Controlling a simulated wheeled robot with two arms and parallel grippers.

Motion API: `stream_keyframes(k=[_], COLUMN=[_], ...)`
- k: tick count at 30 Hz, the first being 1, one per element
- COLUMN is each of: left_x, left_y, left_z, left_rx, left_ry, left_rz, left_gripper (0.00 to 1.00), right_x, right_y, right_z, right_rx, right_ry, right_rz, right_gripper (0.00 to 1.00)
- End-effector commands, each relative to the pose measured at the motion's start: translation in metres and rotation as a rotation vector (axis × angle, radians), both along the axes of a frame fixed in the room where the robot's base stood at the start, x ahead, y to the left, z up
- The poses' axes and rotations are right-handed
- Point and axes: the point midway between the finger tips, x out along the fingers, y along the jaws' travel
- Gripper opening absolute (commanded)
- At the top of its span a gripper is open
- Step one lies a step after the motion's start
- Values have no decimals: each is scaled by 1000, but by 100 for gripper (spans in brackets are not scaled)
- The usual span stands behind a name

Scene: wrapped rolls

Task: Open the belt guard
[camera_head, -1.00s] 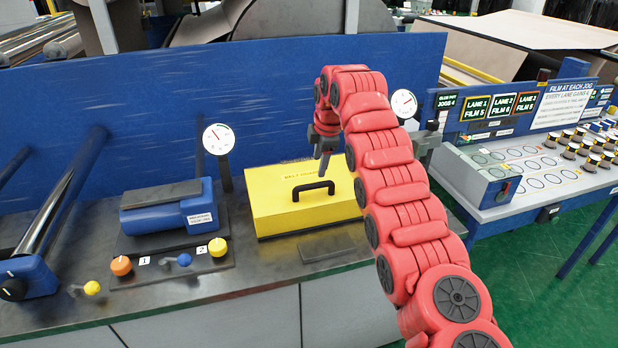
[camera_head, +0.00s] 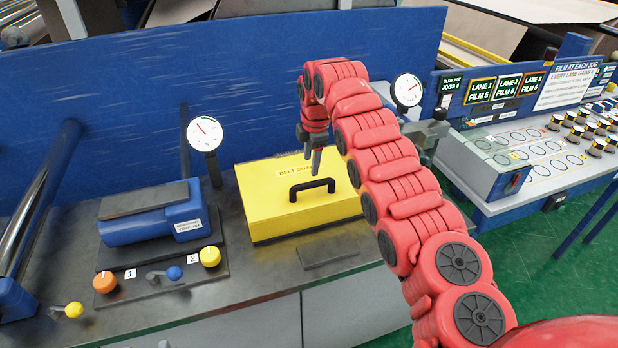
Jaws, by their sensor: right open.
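The belt guard (camera_head: 275,218) is a yellow box-like cover on the dark bench, labelled on its top face. It is closed. Its black handle (camera_head: 312,187) stands on top near the front. My right gripper (camera_head: 313,166) points down just above and behind the handle, and looks open and empty. I cannot tell whether its fingers touch the handle. My red right arm covers the area right of the guard. My left gripper is not in view.
Left of the guard are a blue motor (camera_head: 150,215), an orange knob (camera_head: 104,282), a yellow knob (camera_head: 210,256) and a blue-tipped lever (camera_head: 174,273). A gauge (camera_head: 204,134) stands behind. A dark plate (camera_head: 328,252) lies in front of the guard. A blue panel (camera_head: 120,90) rises behind.

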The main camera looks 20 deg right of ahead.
Motion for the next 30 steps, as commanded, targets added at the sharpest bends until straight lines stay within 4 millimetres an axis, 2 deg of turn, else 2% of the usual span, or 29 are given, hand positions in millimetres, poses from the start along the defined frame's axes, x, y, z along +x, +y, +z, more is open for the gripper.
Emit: stream_keyframes(k=[1,6,9,18,29,30], left_x=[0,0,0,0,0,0], left_y=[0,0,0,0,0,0], left_z=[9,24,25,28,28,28], left_rx=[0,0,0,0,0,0], left_ry=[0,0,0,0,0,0], left_rz=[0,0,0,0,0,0], left_gripper=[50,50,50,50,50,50], right_x=[2,9,14,18,18,18], right_y=[1,2,3,1,0,0], right_z=[-8,-48,-66,-86,-89,-89], right_rx=[1,2,2,-1,-2,-2], right_ry=[3,6,-1,-1,-2,-2], right_rz=[0,0,0,0,0,0], right_gripper=[57,57,57,57,57,52])
